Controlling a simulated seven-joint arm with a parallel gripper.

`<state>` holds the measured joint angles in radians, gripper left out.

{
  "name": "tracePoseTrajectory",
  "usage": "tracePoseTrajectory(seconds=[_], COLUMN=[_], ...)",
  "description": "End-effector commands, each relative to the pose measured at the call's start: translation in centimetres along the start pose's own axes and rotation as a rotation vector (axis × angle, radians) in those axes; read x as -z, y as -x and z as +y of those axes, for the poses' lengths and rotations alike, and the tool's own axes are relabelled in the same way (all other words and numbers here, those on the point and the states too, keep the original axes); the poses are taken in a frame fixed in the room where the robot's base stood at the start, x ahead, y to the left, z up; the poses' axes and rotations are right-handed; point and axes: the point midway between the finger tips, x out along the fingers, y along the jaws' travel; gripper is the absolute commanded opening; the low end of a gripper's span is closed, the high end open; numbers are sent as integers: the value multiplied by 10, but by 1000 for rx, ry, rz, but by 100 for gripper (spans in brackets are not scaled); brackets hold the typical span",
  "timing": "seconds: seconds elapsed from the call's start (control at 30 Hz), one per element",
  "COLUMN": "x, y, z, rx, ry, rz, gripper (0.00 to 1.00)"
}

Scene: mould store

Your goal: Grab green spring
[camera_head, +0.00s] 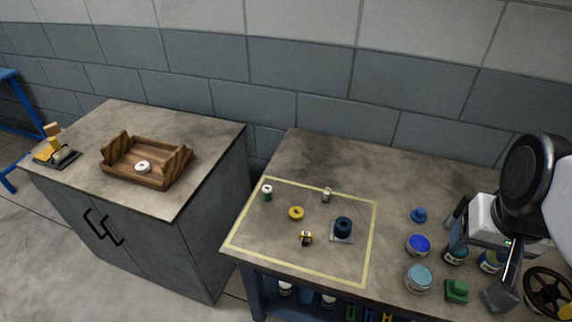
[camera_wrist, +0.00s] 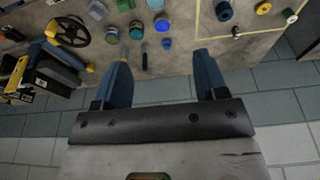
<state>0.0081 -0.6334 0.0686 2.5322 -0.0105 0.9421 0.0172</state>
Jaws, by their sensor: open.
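A small green piece with a white top (camera_head: 267,193) stands in the far left corner of the taped area on the right-hand bench. It looks like the green spring, but coils are too small to make out. It also shows near the top right edge of the wrist view (camera_wrist: 290,17). My gripper (camera_head: 485,262) is at the right side of the bench, well away from this piece. In the wrist view its two blue fingers (camera_wrist: 162,58) are spread apart with nothing between them.
The yellow tape outline (camera_head: 370,245) also holds a yellow ring (camera_head: 296,213), a blue cylinder (camera_head: 343,226) and small metal parts. Paint jars (camera_head: 418,278), a green block (camera_head: 457,290) and a black handwheel (camera_head: 548,292) crowd the right. A wooden tray (camera_head: 165,183) sits on the left cabinet.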

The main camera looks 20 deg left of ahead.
Motion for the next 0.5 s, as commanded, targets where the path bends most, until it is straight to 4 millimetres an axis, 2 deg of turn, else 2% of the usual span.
tracePoseTrajectory(seconds=[0.27,0.5], x=[4,22], y=[-3,-16], z=[-4,-27], rx=[16,100], ry=[-10,-68], rz=[-11,-70], gripper=[66,66])
